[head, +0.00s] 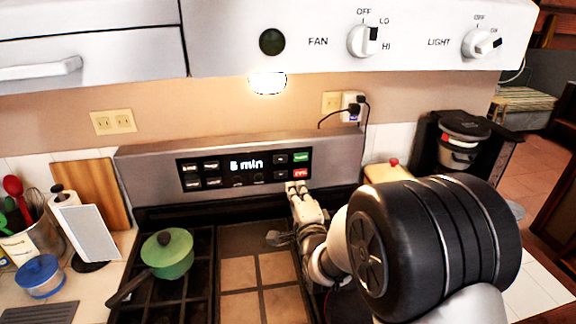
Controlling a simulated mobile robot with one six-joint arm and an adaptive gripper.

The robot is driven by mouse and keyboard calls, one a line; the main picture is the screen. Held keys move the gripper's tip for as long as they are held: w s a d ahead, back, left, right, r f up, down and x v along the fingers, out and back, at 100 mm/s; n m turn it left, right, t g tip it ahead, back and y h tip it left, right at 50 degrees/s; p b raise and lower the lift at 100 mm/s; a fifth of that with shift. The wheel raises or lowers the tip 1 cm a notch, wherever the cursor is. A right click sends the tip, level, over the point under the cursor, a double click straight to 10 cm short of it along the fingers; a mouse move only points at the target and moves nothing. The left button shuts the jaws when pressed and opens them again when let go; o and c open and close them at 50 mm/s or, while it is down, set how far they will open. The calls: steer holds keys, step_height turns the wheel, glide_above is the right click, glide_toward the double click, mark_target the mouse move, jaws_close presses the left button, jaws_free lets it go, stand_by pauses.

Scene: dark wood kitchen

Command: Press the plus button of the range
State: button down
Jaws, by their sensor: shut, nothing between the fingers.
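The range's back panel (150,165) stands behind the cooktop, with a black control strip (218,167) and a lit display (246,164) that reads a number, perhaps 5, and "min". Right of the display are two small black buttons, an upper one (281,158) and a lower one (281,174), beside a green button (300,157) and a red button (300,173). The button marks are too small to read, so I cannot tell which is plus. My gripper (297,187) is shut and empty, its tips just below the red button. I cannot tell whether they touch the panel.
A green lidded pot (168,254) sits on the left burners. The range hood (300,40) overhangs the panel. A coffee maker (460,145) stands at right.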

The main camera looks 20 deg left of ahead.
mark_target(286, 157)
steer(key=b+x, duration=0.2)
steer(key=x, duration=1)
steer(key=shift+w+a, duration=0.1)
steer(key=shift+w, duration=0.35)
steer(key=shift+w+a, duration=0.1)
steer(key=shift+w+a+b, duration=0.25)
steer(key=shift+w+b, duration=0.15)
steer(key=shift+b, duration=0.3)
steer(key=shift+r, duration=0.25)
